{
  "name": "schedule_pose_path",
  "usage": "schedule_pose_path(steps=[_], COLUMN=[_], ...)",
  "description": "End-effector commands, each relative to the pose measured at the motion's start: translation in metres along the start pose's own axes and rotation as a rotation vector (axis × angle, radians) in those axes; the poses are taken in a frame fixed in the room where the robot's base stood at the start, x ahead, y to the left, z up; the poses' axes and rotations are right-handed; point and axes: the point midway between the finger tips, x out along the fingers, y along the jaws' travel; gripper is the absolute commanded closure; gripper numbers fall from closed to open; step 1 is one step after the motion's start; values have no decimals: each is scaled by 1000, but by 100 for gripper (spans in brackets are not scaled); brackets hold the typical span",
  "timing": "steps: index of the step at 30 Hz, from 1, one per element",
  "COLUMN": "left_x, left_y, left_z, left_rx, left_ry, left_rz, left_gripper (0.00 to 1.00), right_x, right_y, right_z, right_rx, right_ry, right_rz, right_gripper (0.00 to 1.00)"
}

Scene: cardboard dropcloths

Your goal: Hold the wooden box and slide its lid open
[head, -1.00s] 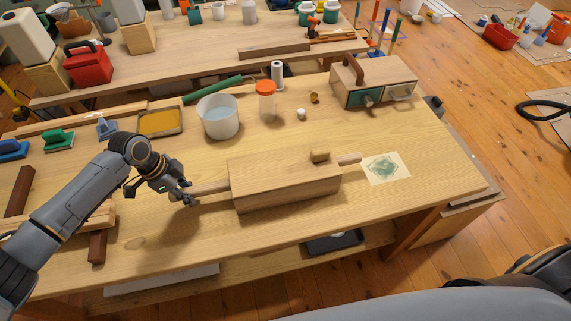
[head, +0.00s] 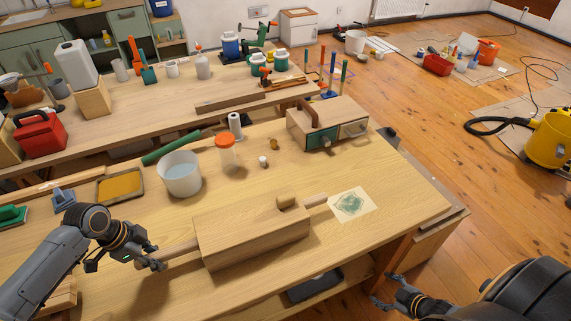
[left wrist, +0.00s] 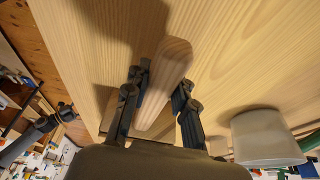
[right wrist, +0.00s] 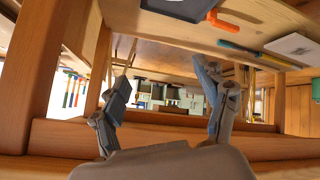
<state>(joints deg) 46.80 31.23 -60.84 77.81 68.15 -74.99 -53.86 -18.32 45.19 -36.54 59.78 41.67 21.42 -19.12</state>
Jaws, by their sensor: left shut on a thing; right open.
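The wooden box (head: 255,243) lies on the workbench with a handle at each end. Its lid (head: 243,215) is on top, with a small wooden knob (head: 287,200) near the right end; I see no gap at the lid. My left gripper (head: 155,263) is shut on the box's left handle (head: 182,251). In the left wrist view this handle (left wrist: 165,85) sits between the fingers (left wrist: 158,100). My right gripper (head: 383,290) is open and empty, off the bench's front edge and low. The right wrist view shows its fingers (right wrist: 170,100) spread, with nothing between them.
A stencil sheet (head: 352,204) lies right of the box near the right handle (head: 315,200).

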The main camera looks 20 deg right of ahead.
Motion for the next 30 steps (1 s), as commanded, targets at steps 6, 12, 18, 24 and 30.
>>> schedule_pose_path(steps=[6,12,18,24,30], left_x=[0,0,0,0,0], left_y=[0,0,0,0,0], left_z=[0,0,0,0,-1], left_rx=[0,0,0,1,1], left_ry=[0,1,1,1,1], left_rz=[-1,-1,-1,-1,-1], left_gripper=[100,100,100,100,100], right_x=[-44,-93,-140,-140,-92], right_y=[71,130,190,228,238], right_z=[-41,-70,-103,-169,-241], right_rx=[-95,-169,-335,-623,-927], right_ry=[142,217,287,369,395], right_rz=[41,112,237,346,379], right_gripper=[26,26,26,26,26])
